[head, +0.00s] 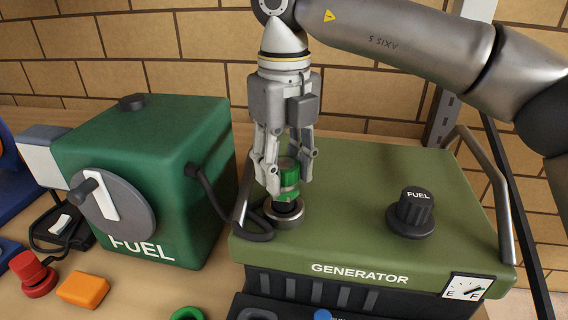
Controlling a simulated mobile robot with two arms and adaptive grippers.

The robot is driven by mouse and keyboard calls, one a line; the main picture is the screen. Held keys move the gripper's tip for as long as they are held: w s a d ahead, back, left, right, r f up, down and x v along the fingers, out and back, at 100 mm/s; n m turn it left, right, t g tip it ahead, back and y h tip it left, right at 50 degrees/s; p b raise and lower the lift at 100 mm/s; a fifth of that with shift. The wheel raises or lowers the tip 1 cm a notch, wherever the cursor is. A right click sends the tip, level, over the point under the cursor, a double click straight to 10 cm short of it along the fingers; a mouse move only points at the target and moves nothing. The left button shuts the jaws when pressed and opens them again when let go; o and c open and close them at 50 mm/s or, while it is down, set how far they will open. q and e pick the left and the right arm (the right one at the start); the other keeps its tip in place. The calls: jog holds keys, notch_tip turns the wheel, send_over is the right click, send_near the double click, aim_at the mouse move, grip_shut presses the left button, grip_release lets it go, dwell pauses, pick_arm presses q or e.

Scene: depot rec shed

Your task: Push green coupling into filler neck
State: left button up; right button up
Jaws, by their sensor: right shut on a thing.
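My right gripper (288,182) points down over the olive green generator (340,170) and is shut on the green coupling (289,172). The coupling is upright, with a dark lower end just over or inside the round metal filler neck (284,214) on the generator's top. I cannot tell how deep it sits. A black hose (207,192) runs from the green fuel box (150,150) toward the coupling and neck. My left gripper is not in view.
A black FUEL knob (412,212) stands on the generator's top, right of the neck. A metal handle bar (490,190) rises at its right edge. An orange block (83,290) and a red knob (34,274) are on the table at lower left.

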jog(key=shift+f+b, duration=0.55)
jog(key=shift+f, duration=0.25)
jog(key=o, duration=1.1)
jog(key=shift+r, duration=0.1)
